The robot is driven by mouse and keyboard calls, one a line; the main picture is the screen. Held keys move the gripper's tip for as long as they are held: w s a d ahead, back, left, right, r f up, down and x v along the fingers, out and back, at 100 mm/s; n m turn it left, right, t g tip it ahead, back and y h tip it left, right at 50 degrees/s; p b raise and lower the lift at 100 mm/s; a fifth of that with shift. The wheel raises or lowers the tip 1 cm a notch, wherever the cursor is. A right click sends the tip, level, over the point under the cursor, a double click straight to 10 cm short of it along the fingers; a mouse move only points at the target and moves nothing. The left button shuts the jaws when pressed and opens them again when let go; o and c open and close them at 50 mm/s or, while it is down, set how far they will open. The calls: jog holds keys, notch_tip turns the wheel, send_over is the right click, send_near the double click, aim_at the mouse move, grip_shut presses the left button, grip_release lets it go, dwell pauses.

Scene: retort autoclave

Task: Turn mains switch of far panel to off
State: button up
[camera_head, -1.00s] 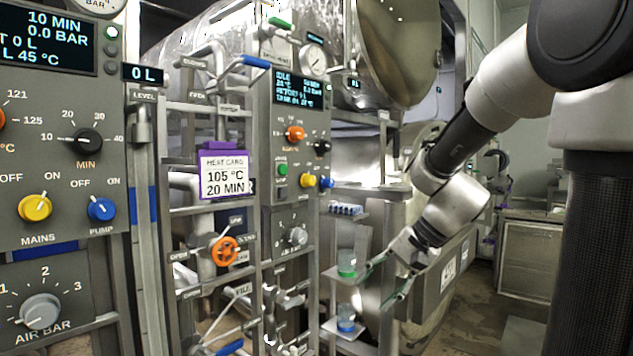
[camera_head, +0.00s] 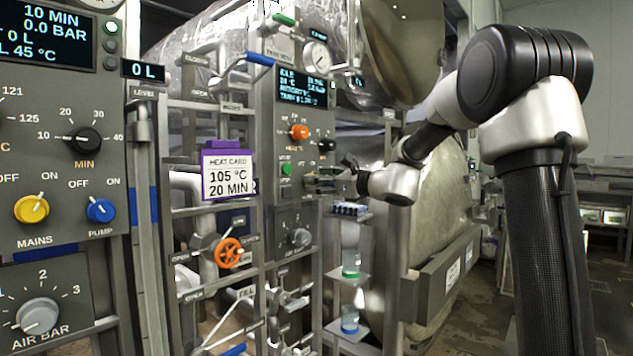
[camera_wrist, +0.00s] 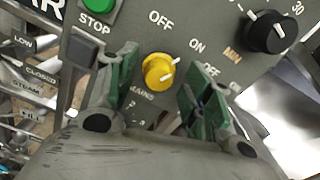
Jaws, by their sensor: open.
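The far panel (camera_head: 302,115) is a grey box with a small screen and knobs. Its yellow mains knob (camera_wrist: 158,70) shows in the wrist view, with the white pointer slanting up and right toward the ON label (camera_wrist: 197,45); the OFF label (camera_wrist: 160,22) is above the knob. My gripper (camera_wrist: 160,74) is open, with one green-padded finger on each side of the knob; I cannot tell if either touches it. In the head view my gripper (camera_head: 330,181) is at the lower part of the far panel and hides the mains knob.
A black knob (camera_wrist: 269,32) and a green button (camera_wrist: 98,4) are close by on the far panel.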

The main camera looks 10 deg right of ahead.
jog(key=shift+w+a, duration=0.45)
jog(key=shift+w, duration=0.15)
jog(key=c, duration=1)
jog(key=shift+n, duration=0.4)
jog(key=n, duration=1.1)
jog(key=shift+s+a+f, duration=0.1)
jog(key=shift+f, duration=0.05)
